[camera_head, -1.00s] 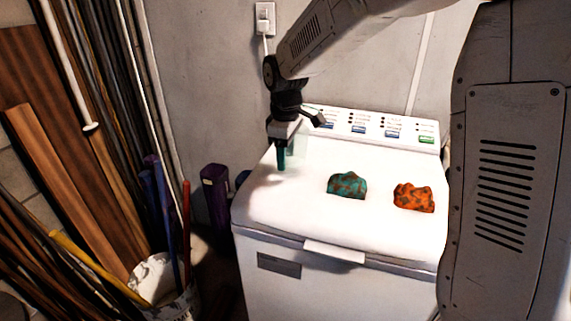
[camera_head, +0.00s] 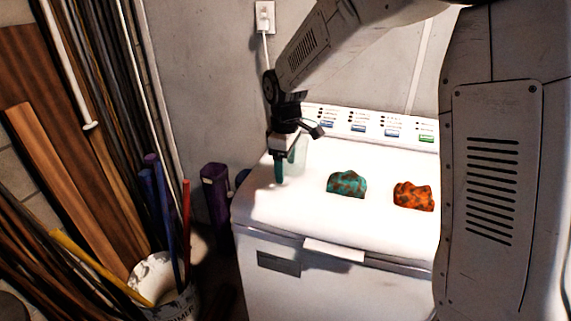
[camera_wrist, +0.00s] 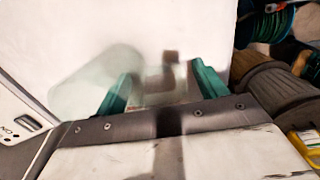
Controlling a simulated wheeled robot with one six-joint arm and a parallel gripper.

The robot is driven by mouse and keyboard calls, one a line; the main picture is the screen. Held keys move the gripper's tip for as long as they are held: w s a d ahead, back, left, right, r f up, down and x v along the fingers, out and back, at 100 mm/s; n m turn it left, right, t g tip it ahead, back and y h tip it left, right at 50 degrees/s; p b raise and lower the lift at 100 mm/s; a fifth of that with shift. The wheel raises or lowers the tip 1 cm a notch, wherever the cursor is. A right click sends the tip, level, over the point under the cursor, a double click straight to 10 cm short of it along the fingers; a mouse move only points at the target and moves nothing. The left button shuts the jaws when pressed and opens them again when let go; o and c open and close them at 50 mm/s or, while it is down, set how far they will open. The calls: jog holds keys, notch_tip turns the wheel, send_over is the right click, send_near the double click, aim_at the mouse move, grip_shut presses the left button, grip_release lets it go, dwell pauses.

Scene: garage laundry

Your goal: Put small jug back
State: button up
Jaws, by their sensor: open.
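A pale, see-through small jug (camera_head: 299,153) is at the left rear of the white washer top (camera_head: 270,212), right beside my gripper (camera_head: 279,180). In the wrist view the jug (camera_wrist: 85,88) looks tilted or lying across the left of the picture, with its right part near the gap between my teal fingers (camera_wrist: 160,85). My gripper is open and points down, its fingertips close to the washer top. Whether a finger touches the jug is not clear. The jug's outline is faint against the white surface.
A teal patterned cloth (camera_head: 347,184) and an orange patterned cloth (camera_head: 413,196) lie right of my gripper. The control panel (camera_head: 375,128) runs along the back. A bucket with poles (camera_head: 165,285) and a purple container (camera_head: 215,190) stand left of the washer.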

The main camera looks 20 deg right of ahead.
jog(key=r, duration=1.2)
jog(key=shift+s+r, duration=0.1)
jog(key=shift+s, duration=0.2)
jog(key=s+d+r+m, duration=0.2)
jog(key=s, duration=0.6)
jog(key=s+d+r+m, duration=0.1)
jog(key=s+d+m, duration=0.15)
jog(key=s, duration=0.55)
jog(key=s+d+f+m, duration=0.1)
jog(key=s+f+m, duration=0.1)
jog(key=s, duration=0.6)
jog(key=s+d+f+m, duration=0.1)
jog(key=s+f+m, duration=0.2)
jog(key=s, duration=0.5)
jog(key=shift+s+d+m+t, duration=0.15)
jog(key=shift+s+m+t, duration=0.2)
jog(key=shift+m, duration=0.2)
